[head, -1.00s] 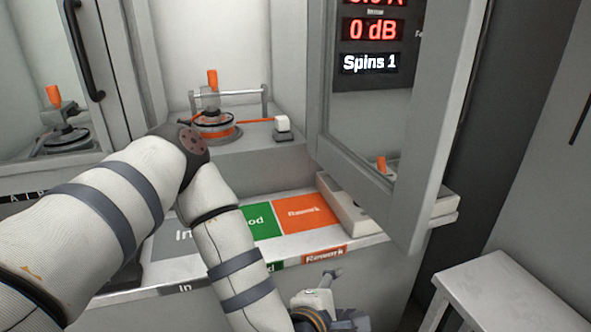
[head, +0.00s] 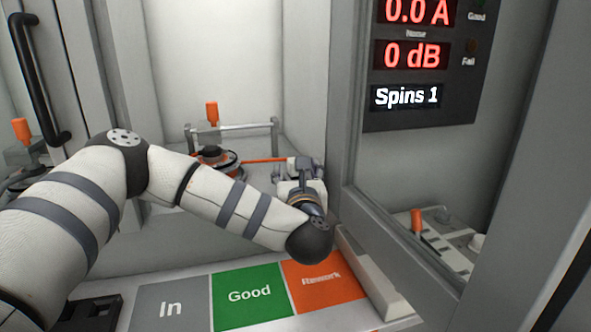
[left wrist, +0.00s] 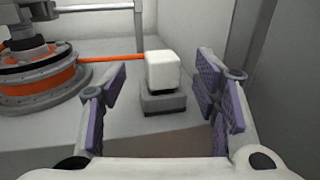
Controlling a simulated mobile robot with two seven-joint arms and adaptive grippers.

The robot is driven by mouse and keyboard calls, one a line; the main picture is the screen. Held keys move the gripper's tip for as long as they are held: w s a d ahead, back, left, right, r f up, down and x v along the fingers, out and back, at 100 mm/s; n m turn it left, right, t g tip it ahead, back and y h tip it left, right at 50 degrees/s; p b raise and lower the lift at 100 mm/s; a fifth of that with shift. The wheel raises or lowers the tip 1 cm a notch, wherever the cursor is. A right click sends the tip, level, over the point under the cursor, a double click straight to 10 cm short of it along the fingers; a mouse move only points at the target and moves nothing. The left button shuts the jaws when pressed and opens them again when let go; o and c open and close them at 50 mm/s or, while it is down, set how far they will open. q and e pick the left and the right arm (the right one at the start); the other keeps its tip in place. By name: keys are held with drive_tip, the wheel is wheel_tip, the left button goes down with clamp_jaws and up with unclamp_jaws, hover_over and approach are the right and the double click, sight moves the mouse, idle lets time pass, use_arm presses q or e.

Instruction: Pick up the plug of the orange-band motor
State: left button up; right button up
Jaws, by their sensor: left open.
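The orange-band motor (head: 222,163) sits clamped in the open cabinet. It shows at the left of the left wrist view (left wrist: 45,82), with its orange cable (left wrist: 112,59) running right to the plug. The plug is a white block (left wrist: 163,71) seated on a small grey socket (left wrist: 163,102). My left gripper (head: 306,163) is at the plug's place in the head view and hides it there. In the left wrist view the purple-padded fingers (left wrist: 165,92) are open, with the plug ahead, between them in the picture and not gripped. My right gripper is not in view.
A metal clamp bar with an orange handle (head: 212,113) stands over the motor. The open door (head: 350,200) and a display panel (head: 420,60) are close on the right. In front are the In, Good (head: 249,296) and Rework fields, which look empty.

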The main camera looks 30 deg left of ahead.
use_arm(q)
drive_tip(key=x, duration=0.4)
drive_tip(key=shift+w+a+f, duration=0.2)
drive_tip(key=shift+w+f, duration=0.05)
drive_tip(key=shift+f, duration=0.05)
drive_tip(key=c, duration=1.3)
